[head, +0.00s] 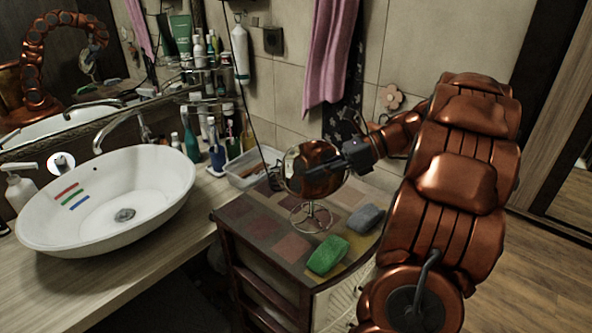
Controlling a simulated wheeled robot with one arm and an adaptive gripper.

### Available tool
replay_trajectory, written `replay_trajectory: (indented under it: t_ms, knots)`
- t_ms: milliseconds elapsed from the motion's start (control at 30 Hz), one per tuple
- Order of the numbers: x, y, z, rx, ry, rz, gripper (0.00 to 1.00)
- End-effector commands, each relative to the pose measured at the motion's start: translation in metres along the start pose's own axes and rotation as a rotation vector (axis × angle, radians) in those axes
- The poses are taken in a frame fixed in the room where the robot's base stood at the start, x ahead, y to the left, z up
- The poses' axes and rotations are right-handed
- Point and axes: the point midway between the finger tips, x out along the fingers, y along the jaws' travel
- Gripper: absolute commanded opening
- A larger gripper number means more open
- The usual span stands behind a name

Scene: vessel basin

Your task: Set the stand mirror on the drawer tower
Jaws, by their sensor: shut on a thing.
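The stand mirror (306,174) has a round reflective disc on a thin stem with a ring-shaped wire base. It is upright over the patchwork-patterned top of the drawer tower (243,212), left of the sponges. Its base appears at or very near the top; I cannot tell for sure whether it touches. My gripper (338,164) is shut on the right edge of the mirror's disc, coming in from the right. The fingertips are partly lost against the dark disc.
A green sponge (328,255) and a grey sponge (366,218) lie on the tower top at the front and right. A clear tray (252,168) stands behind. A white basin (110,200) is on the counter at left. Pink towel (330,50) hangs behind.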

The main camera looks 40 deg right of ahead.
Motion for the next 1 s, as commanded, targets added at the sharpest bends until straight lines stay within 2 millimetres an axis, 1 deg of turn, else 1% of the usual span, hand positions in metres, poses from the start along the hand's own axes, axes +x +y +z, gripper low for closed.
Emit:
replay_trajectory:
  t_ms: [100, 233, 300, 467, 567, 700, 800, 1000]
  knots:
    - [0.012, -0.02, 0.01, 0.002, -0.001, 0.006, 0.0]
    - [0.022, -0.038, 0.017, 0.001, -0.001, 0.003, 0.0]
    - [0.026, -0.045, 0.018, 0.001, -0.001, 0.001, 0.0]
    - [0.03, -0.053, 0.021, 0.001, 0.0, 0.0, 0.0]
    - [0.036, -0.062, 0.025, 0.001, 0.0, 0.001, 0.0]
    - [0.043, -0.066, 0.007, 0.007, -0.001, 0.0, 0.0]
    - [0.047, -0.068, -0.001, 0.005, -0.003, 0.001, 0.0]
    - [0.049, -0.07, -0.008, 0.001, -0.002, 0.0, 0.0]
